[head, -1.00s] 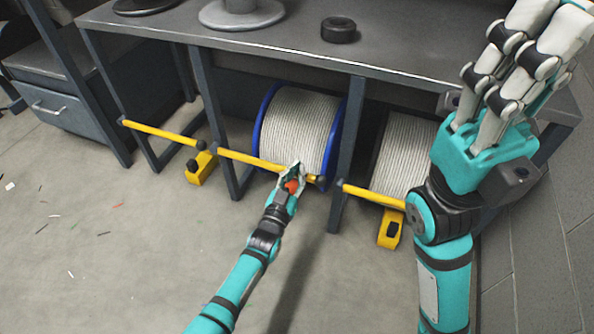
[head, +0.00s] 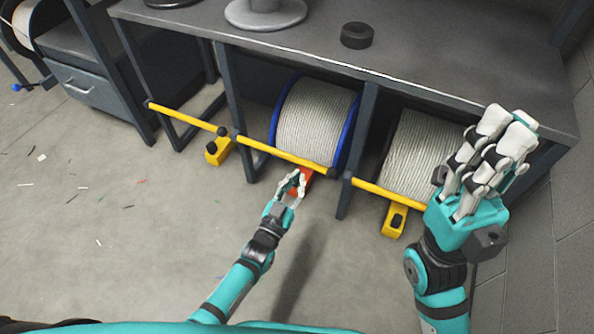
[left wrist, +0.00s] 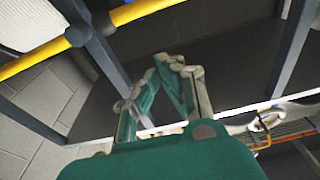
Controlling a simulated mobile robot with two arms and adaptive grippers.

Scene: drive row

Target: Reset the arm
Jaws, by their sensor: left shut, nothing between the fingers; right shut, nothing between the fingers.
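My left gripper (head: 295,178) is low in front of the middle bay of the bench, its fingertips together and empty. In the left wrist view its fingertips (left wrist: 172,62) also come together. An orange-red block (head: 305,182) shows just beyond the fingertips, under the end of the middle yellow bar (head: 285,152); the fingers partly hide it, and I cannot tell if they touch. My right gripper (head: 508,125) is raised at the right, in front of the right bay, with its fingers shut and empty.
A blue-rimmed cable reel (head: 316,121) stands behind the middle bar, and another reel (head: 408,160) stands in the right bay. Yellow blocks (head: 218,151) sit below the other bars. A dark ring (head: 357,35) lies on the bench top (head: 430,75). The floor at left is open, with small scraps.

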